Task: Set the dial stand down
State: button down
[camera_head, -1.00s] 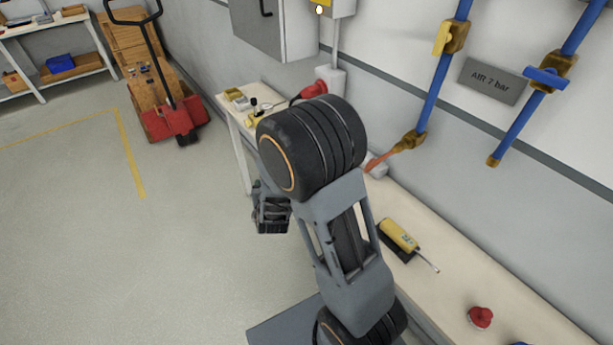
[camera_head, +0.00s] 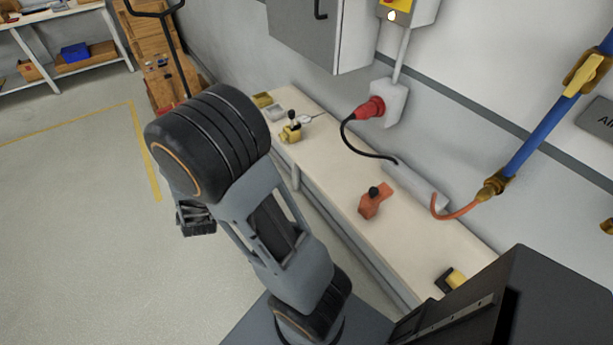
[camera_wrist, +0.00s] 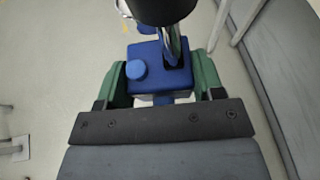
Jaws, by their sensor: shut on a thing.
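My gripper (camera_wrist: 160,82) is shut on the dial stand, with a green finger on each side of its blue base block (camera_wrist: 152,56). In the wrist view the base has a round blue knob, and a chrome post rises from it. A black part at the top edge hides some of the post. The dial face cannot be made out. In the head view my gripper (camera_head: 195,219) hangs over the floor left of the bench, and my arm hides the stand.
The workbench (camera_head: 335,165) runs along the wall. On it are a brass piece with a black knob (camera_head: 291,131), an orange block (camera_head: 374,202) and a yellow tool (camera_head: 456,278). Bare top lies between the brass piece and the orange block. A dark box shape (camera_head: 490,305) fills the lower right.

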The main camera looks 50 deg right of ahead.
jog(key=s+d+r+m+g+h+b, duration=0.1)
jog(key=d+r+m+g+h, duration=0.1)
jog(key=d, duration=0.3)
jog(key=s+d+r+m+g+h, duration=0.1)
jog(key=d+m+h, duration=0.1)
jog(key=d, duration=0.3)
jog(key=s+d+r+m+g+h+b, duration=0.35)
jog(key=s+d+m+g, duration=0.9)
jog(key=s+d, duration=0.45)
jog(key=shift+g+y, duration=0.35)
jog(key=shift+y, duration=0.1)
jog(key=d+f, duration=0.2)
jog(key=d, duration=0.1)
jog(key=d+f, duration=0.3)
jog(key=d, duration=0.1)
jog(key=d+f, duration=0.3)
jog(key=d, duration=0.1)
jog(key=shift+d+f+b, duration=0.1)
jog(key=shift+d+b, duration=0.1)
jog(key=shift+b, duration=0.2)
jog(key=shift+w+d+f, duration=0.1)
jog(key=shift+d+f, duration=0.7)
jog(key=shift+f, duration=1.6)
